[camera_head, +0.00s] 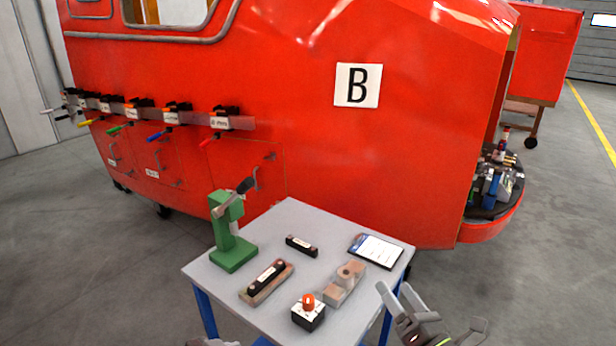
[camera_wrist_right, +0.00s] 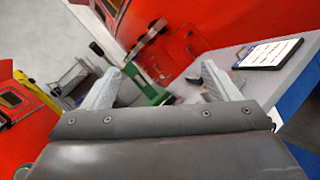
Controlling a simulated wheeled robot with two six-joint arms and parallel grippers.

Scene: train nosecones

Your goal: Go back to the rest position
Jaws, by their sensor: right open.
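My right gripper (camera_head: 432,306) is at the lower right of the head view, beside the front right edge of the small table (camera_head: 225,274). Its two fingers are spread apart with nothing between them. In the right wrist view the open fingers (camera_wrist_right: 160,88) also show, with the table behind them. Only a sliver of grey (camera_head: 210,343) shows at the bottom edge of the head view, perhaps my left gripper; its jaws are hidden.
A red nosecone (camera_head: 330,150) stands behind. Floor is clear at right.

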